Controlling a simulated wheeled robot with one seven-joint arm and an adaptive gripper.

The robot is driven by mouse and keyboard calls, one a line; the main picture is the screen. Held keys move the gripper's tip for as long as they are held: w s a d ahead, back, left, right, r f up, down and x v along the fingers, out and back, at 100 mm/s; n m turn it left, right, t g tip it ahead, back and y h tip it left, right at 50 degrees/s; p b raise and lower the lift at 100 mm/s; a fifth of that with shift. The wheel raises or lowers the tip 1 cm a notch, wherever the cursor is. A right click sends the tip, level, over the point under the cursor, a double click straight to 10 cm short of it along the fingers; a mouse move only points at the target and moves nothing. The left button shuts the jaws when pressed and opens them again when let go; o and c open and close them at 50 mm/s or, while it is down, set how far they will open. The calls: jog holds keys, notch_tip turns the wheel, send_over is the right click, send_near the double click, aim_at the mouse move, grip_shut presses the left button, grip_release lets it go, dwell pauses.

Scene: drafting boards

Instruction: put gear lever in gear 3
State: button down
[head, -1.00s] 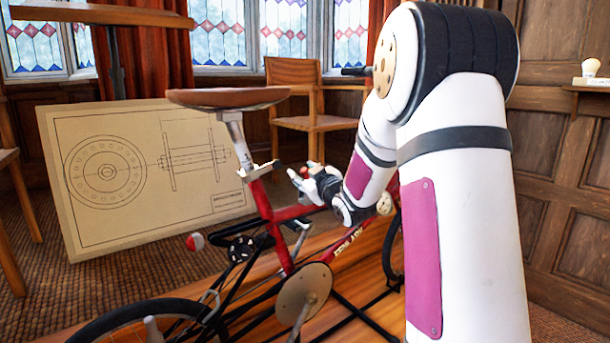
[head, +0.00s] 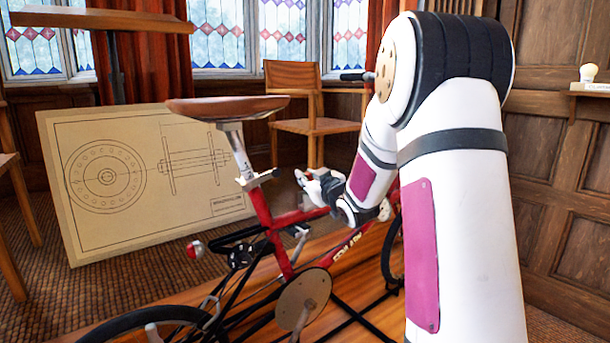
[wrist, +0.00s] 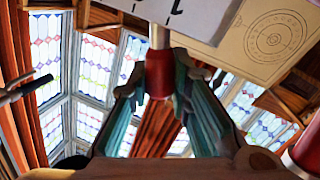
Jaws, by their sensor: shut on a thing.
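The gear lever (wrist: 159,70) shows in the wrist view as a red grip below a pale metal stem. The fingertips of my gripper (wrist: 166,82) are shut on the red grip, one on each side. Beyond it, part of a white plate (wrist: 190,14) with black marks is visible; I cannot read which gear the lever is in. In the head view my gripper (head: 304,180) is above the top tube of the red bicycle (head: 282,250), in front of the saddle. The lever cannot be made out in the head view.
The saddle (head: 228,107) stands left of my gripper. A drafting board (head: 105,228) with a drawing leans behind the bicycle. A wooden chair (head: 300,98) is at the back by the windows. Wood panelling (head: 560,190) is on the right.

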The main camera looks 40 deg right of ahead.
jog(key=d+m+p, duration=0.1)
jog(key=p, duration=0.1)
jog(key=d+r+m+p, duration=0.1)
jog(key=shift+d+m+p, duration=0.15)
jog(key=shift+m+p, duration=0.15)
jog(key=shift+p, duration=0.05)
jog(key=d+m+p, duration=0.2)
jog(key=p, duration=0.2)
jog(key=shift+g+y, duration=0.4)
jog(key=d+m+p, duration=0.1)
jog(key=p, duration=0.1)
jog(key=d+m+p, duration=0.1)
jog(key=p, duration=0.1)
jog(key=shift+f+y+p, duration=0.3)
jog(key=shift+f, duration=0.05)
jog(key=shift+w+d+f+m+g+y+p, duration=0.1)
jog(key=shift+d+f+m+g+y+p, duration=0.35)
jog(key=shift+m+p, duration=0.65)
jog(key=shift+d, duration=0.1)
jog(key=c, duration=1.5)
grip_release()
jog(key=shift+o, duration=0.3)
